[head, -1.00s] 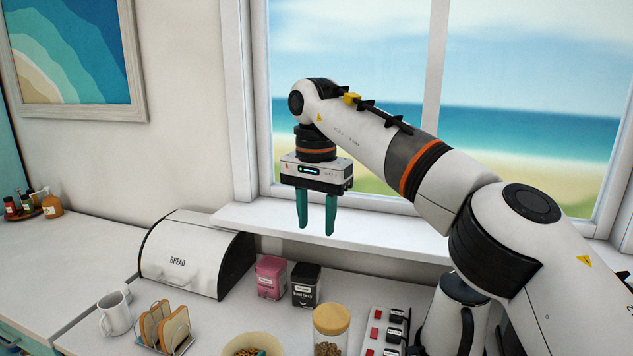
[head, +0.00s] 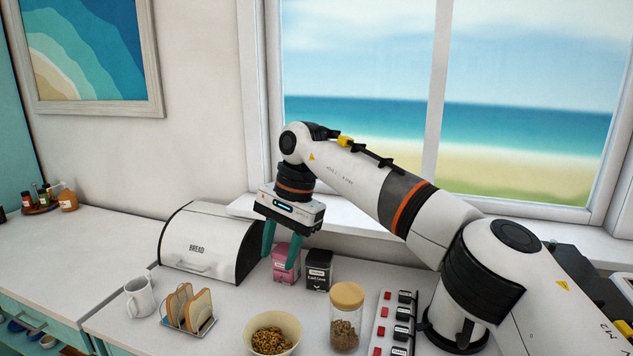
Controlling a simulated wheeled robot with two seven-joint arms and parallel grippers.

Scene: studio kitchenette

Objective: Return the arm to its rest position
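My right arm reaches in from the right, and its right gripper (head: 281,245) points down above the counter. The fingers overlap the pink tin (head: 285,266) in the picture, just right of the bread bin (head: 206,243). I cannot tell whether they touch the tin or are in front of it. My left gripper is not in view.
A black tin (head: 318,270), a cereal bowl (head: 272,335), a lidded jar (head: 346,318) and a power strip (head: 396,325) stand near the arm. A toast rack (head: 188,308) and a white mug (head: 139,297) are at left. The window sill (head: 345,217) is behind.

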